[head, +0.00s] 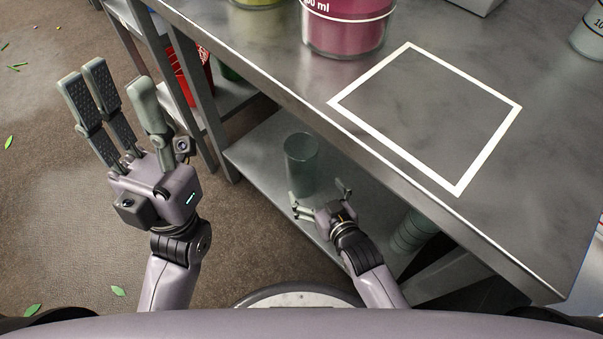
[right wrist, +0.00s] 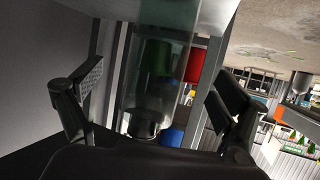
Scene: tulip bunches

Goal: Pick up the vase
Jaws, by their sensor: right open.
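The vase (head: 301,163) is a clear, greenish glass cylinder standing upright on the lower shelf under the steel table. It also shows in the right wrist view as a see-through cylinder (right wrist: 160,45) between my fingers. My right gripper (head: 318,192) is open and empty, just on the near side of the vase, with its fingers spread toward it. My left gripper (head: 122,92) is open and empty, raised over the floor at the left.
The table top (head: 290,70) overhangs the lower shelf (head: 262,160). A white square outline (head: 407,44) marks a clear area on top. A pink container (head: 347,30) stands behind it. A red bucket (head: 195,80) is on the shelf further left. Stacked greenish vessels (head: 412,232) stand right of my right arm.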

